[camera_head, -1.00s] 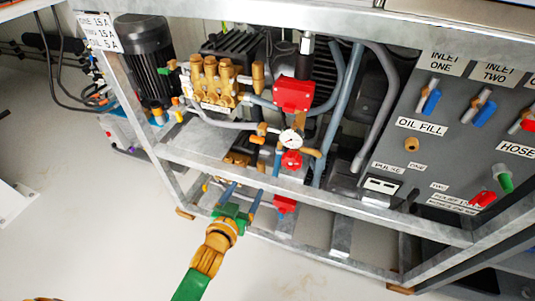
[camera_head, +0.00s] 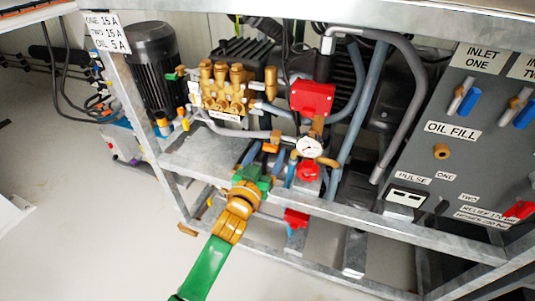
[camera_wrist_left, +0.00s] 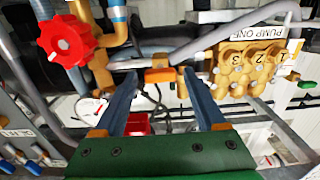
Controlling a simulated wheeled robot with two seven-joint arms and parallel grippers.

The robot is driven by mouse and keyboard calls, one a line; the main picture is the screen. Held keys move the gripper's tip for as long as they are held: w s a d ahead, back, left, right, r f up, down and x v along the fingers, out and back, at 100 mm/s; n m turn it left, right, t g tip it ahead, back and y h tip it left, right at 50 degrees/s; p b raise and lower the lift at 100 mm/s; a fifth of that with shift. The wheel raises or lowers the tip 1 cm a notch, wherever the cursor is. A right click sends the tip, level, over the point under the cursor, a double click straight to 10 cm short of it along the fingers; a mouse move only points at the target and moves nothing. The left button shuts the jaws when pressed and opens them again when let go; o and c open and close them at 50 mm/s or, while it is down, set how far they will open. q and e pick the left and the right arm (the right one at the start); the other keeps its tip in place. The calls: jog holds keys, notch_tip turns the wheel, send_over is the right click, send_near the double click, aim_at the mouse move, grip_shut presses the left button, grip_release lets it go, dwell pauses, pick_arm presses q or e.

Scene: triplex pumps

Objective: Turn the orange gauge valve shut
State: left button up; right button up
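The orange valve handle (camera_head: 270,147) sits on the pipework just left of the white round gauge (camera_head: 308,147). In the left wrist view the orange handle (camera_wrist_left: 160,76) shows as a small block at the tips of my fingers, between them. My left gripper (camera_head: 265,153) reaches in over the frame rail, its two blue fingers spread on either side of the handle. The left wrist view shows the same gripper (camera_wrist_left: 158,82) open, with a gap between each finger and the handle. Contact cannot be made out. My right gripper is out of view.
A red knob (camera_head: 307,171) is right of my fingers, below the gauge; it looms close in the left wrist view (camera_wrist_left: 68,40). A red box (camera_head: 312,98) and brass pump (camera_head: 225,88) stand behind. A metal rail (camera_head: 340,205) crosses below; hoses run right.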

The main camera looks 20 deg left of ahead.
pick_arm(q)
grip_shut()
jog(key=shift+m, duration=0.3)
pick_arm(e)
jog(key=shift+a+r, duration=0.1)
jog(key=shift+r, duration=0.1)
pick_arm(q)
jog(key=shift+m+p, duration=0.75)
jog(key=shift+m, duration=0.25)
jog(key=m+p, duration=0.1)
jog(key=m, duration=0.3)
jog(key=shift+m, duration=0.3)
jog(key=m+p, duration=0.1)
jog(key=m, duration=0.9)
jog(key=shift+p, duration=0.3)
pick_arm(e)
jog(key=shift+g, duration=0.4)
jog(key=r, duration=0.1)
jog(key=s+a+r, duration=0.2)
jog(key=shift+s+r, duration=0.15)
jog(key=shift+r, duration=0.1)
pick_arm(q)
jog(key=shift+m, duration=0.5)
jog(key=shift+o, duration=1.3)
grip_release()
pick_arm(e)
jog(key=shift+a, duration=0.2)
